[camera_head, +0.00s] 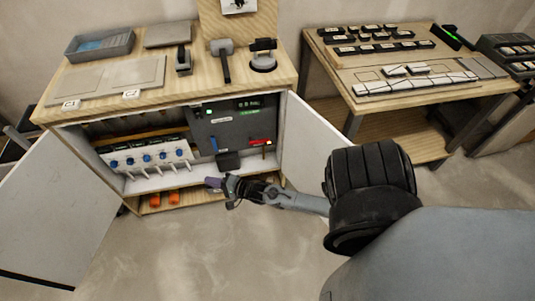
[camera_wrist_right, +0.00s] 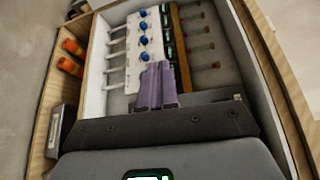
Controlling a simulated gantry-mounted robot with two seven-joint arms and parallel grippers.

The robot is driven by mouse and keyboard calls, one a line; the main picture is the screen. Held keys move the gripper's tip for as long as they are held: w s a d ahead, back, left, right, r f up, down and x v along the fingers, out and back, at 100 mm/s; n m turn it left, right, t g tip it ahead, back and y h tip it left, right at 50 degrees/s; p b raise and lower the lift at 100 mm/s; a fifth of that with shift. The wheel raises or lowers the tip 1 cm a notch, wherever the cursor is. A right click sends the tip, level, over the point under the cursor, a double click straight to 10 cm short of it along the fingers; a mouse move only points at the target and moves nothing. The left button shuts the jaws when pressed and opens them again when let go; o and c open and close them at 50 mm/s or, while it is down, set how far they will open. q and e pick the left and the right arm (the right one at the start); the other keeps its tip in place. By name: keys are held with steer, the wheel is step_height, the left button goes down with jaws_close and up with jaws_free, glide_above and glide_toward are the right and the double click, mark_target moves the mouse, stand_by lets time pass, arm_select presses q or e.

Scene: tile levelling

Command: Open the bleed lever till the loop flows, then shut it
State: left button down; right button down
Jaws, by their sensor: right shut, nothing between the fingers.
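The open cabinet (camera_head: 70,137) holds a white manifold (camera_head: 125,158) with a row of blue knobs; it also shows in the wrist view (camera_wrist_right: 133,40). On the dark panel (camera_head: 237,123) to its right are a red lever (camera_head: 260,141), lying about level, and a blue upright lever (camera_head: 214,144). I cannot tell from their look which is the bleed lever. My right gripper (camera_head: 213,183) is at the cabinet's front, below the levers. Its purple fingers (camera_wrist_right: 157,87) are shut and empty, pointing towards the manifold in the wrist view. My left gripper is out of view.
Both cabinet doors (camera_head: 48,220) (camera_head: 312,140) stand open. Orange cylinders (camera_head: 164,199) lie on the low shelf. Tools, a tray (camera_head: 100,43) and tiles cover the top. A second table (camera_head: 405,95) stands at right. The floor in front is clear.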

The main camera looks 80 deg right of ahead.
steer(key=s+d+f+m+t+h+b, duration=0.2)
steer(key=s+d+f+m+h+b, duration=0.35)
steer(key=s+d, duration=0.35)
steer(key=s+d+f+m+t+h+b, duration=0.1)
steer(key=s+d+f+m+h+b, duration=0.3)
steer(key=s+d+f+m+b, duration=0.5)
steer(key=s+d+f+m+g+h+b, duration=0.1)
steer(key=d+f+m+g+h+b, duration=0.1)
steer(key=f+m+g+h+b, duration=0.3)
steer(key=s+d+f+m+g+h+b, duration=0.2)
steer(key=f+m+g+h+b, duration=0.4)
steer(key=m, duration=0.3)
steer(key=shift+g+h+b, duration=0.5)
steer(key=shift+h+b, duration=0.3)
steer(key=shift+h, duration=0.05)
steer(key=shift+w, duration=0.1)
